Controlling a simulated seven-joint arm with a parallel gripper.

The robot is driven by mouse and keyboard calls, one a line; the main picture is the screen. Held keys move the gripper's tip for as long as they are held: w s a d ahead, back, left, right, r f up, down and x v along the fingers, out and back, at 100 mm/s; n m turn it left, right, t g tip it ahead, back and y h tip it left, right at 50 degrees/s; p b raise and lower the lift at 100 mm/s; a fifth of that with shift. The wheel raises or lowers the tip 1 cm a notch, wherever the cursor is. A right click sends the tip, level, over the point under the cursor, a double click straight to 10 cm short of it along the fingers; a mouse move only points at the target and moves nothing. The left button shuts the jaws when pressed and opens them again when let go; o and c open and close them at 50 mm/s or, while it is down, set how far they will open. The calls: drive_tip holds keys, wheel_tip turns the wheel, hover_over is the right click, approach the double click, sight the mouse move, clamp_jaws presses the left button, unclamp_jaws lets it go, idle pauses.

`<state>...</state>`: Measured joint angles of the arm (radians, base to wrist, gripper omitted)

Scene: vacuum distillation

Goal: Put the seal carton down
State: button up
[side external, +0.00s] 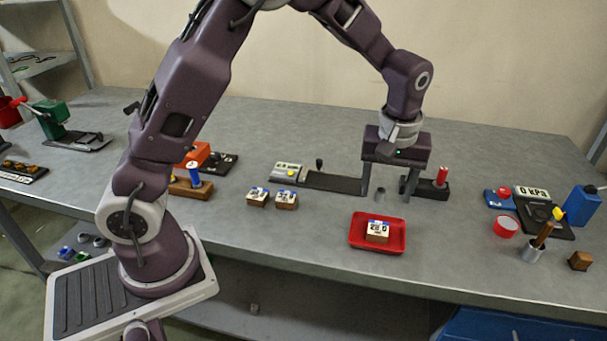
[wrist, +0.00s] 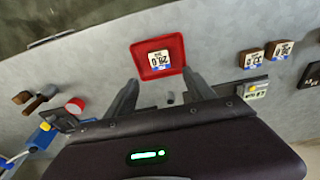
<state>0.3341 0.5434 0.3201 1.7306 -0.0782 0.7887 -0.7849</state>
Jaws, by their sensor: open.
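A small brown carton (side external: 377,237) with a white and blue label sits in the red tray (side external: 357,244). In the wrist view the carton (wrist: 158,58) lies inside the red tray (wrist: 176,44), ahead of the fingers. Which carton is the seal carton I cannot tell from the labels. Two similar labelled cartons, one (side external: 257,197) beside the other (side external: 286,200), stand on the bench left of the tray. My gripper (side external: 387,190) is open and empty, above the bench behind the tray. Its two fingers also show apart in the wrist view (wrist: 163,95).
A dark block with a red cylinder (side external: 441,177) is just right of my gripper. Bench around the tray is clear.

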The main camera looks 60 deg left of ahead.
drive_tip(key=s+a+r+m+t+h, duration=0.1)
drive_tip(key=s+r+m+t+h, duration=0.15)
drive_tip(key=s+r, duration=0.9)
drive_tip(key=s+a+r+m+t+y, duration=0.1)
drive_tip(key=s+m, duration=0.5)
drive_tip(key=s, duration=1)
drive_tip(key=shift+a+r+t, duration=0.15)
drive_tip(key=shift+r+t, duration=0.2)
drive_tip(key=shift+r, duration=0.05)
